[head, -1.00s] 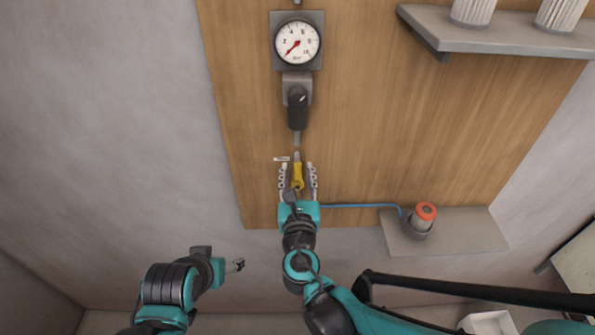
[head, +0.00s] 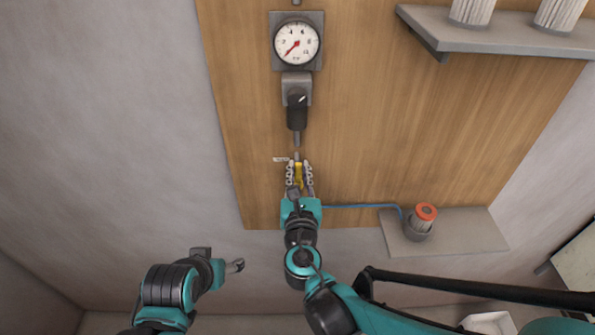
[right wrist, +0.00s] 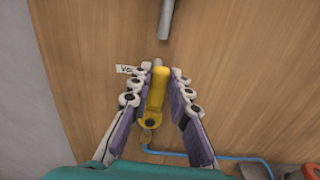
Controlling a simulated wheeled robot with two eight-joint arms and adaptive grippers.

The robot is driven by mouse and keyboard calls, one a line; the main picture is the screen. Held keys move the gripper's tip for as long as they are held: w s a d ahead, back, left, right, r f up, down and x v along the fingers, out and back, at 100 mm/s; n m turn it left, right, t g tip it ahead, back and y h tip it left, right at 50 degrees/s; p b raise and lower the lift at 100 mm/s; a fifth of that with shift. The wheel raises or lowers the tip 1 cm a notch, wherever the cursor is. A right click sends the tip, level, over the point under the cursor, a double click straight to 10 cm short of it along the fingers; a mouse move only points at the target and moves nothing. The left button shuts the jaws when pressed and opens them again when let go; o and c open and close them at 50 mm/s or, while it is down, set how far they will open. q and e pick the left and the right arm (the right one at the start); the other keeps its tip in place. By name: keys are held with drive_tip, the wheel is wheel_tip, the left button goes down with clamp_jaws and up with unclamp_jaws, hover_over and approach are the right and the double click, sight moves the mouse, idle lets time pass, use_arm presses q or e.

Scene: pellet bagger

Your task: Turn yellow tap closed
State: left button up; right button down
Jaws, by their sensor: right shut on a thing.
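The yellow tap (head: 298,172) is on the wooden panel below the black-handled valve, with its lever pointing up along the pipe. It also shows in the right wrist view (right wrist: 156,92), running lengthwise between the fingers, with its pivot end lower down. My right gripper (head: 299,166) has one finger on each side of the lever and is shut on it. The fingers hide the lever's sides in the head view. My left gripper (head: 236,266) hangs at lower left in front of the grey wall, away from the tap; its jaws are too small to read.
A pressure gauge (head: 297,43) and a black-handled valve (head: 297,110) are above the tap. A blue hose (head: 360,206) runs right to an orange-topped cylinder (head: 426,213) on a ledge. A grey shelf (head: 480,38) juts out at upper right. A small white label (right wrist: 125,69) is beside the tap.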

drive_tip(key=d+f+m+b, duration=0.6)
drive_tip(key=m, duration=1.1)
drive_tip(key=shift+f+b, duration=0.2)
drive_tip(key=shift+b, duration=0.1)
drive_tip(key=shift+f+m, duration=0.1)
drive_tip(key=shift+m, duration=0.3)
drive_tip(key=c, duration=1.4)
unclamp_jaws()
drive_tip(key=s, duration=1.2)
drive_tip(key=shift+d, duration=0.2)
drive_tip(key=shift+w, duration=0.1)
